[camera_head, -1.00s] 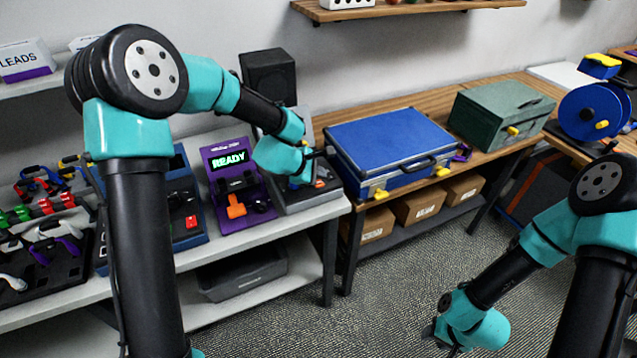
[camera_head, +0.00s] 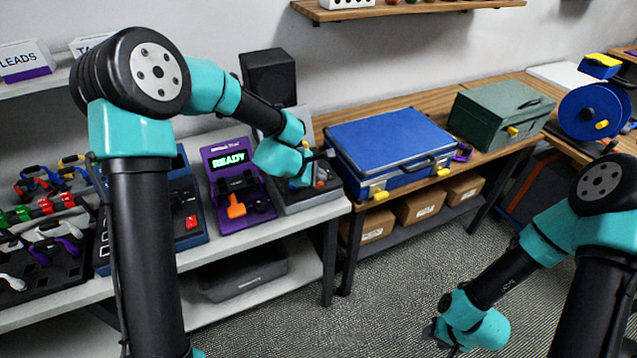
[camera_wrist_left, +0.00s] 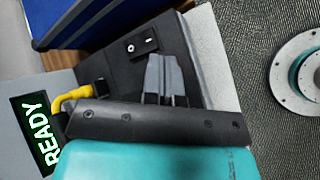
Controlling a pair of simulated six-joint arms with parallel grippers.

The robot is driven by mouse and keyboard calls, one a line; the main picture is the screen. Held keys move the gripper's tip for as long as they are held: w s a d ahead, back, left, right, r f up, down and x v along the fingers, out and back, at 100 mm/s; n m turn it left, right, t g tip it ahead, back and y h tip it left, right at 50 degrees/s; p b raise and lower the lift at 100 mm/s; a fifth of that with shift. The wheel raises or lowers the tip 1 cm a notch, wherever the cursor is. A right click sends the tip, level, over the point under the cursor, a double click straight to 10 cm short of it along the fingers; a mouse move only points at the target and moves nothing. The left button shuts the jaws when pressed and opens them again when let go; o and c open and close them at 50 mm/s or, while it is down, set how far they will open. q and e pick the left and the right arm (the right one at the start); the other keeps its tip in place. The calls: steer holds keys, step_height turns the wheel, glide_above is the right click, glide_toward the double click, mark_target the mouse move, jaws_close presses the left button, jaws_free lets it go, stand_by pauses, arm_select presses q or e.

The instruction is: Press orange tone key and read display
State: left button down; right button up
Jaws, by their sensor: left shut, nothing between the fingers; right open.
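My left gripper (camera_head: 327,155) hangs over a grey tester (camera_head: 302,203) at the right end of the white bench. In the left wrist view its fingers (camera_wrist_left: 165,70) are shut and empty above the tester's dark panel. That tester's display (camera_wrist_left: 36,133) reads READY in green. A small orange patch (camera_head: 321,184) shows on its panel in the head view; I cannot tell if it is the orange tone key. The fingers hide part of the panel, and contact is unclear. My right gripper (camera_head: 433,331) is open, low at the right, away from the bench.
A purple tester (camera_head: 258,190) with an orange handle (camera_head: 236,208) and its own READY display stands to the left. A yellow cable (camera_wrist_left: 72,97) and a black switch (camera_wrist_left: 142,45) are on the grey tester. A blue case (camera_head: 392,137) stands close on the right.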

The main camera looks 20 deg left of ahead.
mark_target(319, 184)
arm_select(q)
steer(key=shift+f, duration=0.35)
stand_by(0.7)
steer(key=shift+r, duration=0.1)
stand_by(0.4)
steer(key=shift+r, duration=0.65)
steer(key=shift+r, duration=2.55)
